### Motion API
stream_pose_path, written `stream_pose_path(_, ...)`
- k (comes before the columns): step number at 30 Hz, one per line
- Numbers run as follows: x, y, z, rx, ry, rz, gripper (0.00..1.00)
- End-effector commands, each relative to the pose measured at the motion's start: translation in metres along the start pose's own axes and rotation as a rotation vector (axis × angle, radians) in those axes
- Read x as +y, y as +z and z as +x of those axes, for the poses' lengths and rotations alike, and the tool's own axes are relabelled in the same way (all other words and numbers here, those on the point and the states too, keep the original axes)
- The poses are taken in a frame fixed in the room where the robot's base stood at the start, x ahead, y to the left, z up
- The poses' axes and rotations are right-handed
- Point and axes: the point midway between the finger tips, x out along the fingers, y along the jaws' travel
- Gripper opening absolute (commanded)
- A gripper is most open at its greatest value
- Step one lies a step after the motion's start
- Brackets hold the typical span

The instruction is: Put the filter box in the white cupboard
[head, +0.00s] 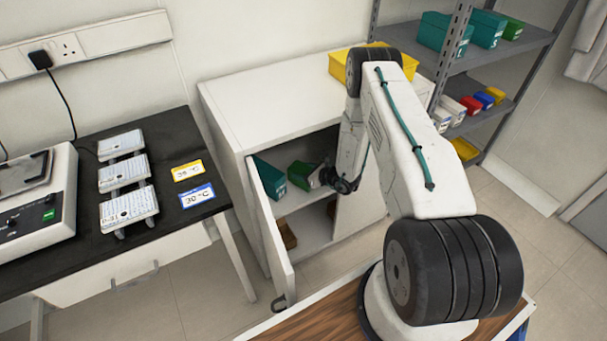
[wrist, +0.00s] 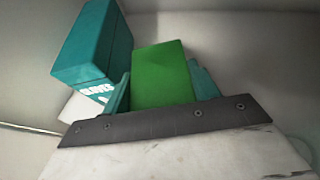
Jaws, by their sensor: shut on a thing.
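The white cupboard (head: 262,98) stands against the wall with its left door (head: 272,243) swung open. A green box, which I take for the filter box (head: 298,174), is inside the upper compartment. My arm reaches into the opening, and my gripper (wrist: 163,84) is shut on this green box (wrist: 160,66), with a teal finger on each side. I cannot tell whether the box's underside touches the shelf. A teal box lettered GLOVES (wrist: 92,45) stands close to its left; it also shows in the head view (head: 268,176).
Brown items (head: 287,235) lie in the lower compartment. A yellow bin (head: 338,66) sits on the cupboard top. A black bench (head: 165,140) with trays and a scale is at left. A grey rack (head: 480,75) with boxes stands at right.

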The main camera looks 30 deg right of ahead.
Motion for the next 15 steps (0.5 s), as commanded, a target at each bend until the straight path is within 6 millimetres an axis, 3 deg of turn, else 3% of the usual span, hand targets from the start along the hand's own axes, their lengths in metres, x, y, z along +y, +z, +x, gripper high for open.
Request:
stream_pose_path(3,0.0014,-0.0145,0.0064,0.000,0.002,0.000,0.35)
stream_pose_path(14,0.0009,-0.0175,0.0081,-0.001,0.001,-0.001,0.35)
stream_pose_path(15,0.0008,-0.0178,0.0082,0.000,0.001,-0.001,0.65)
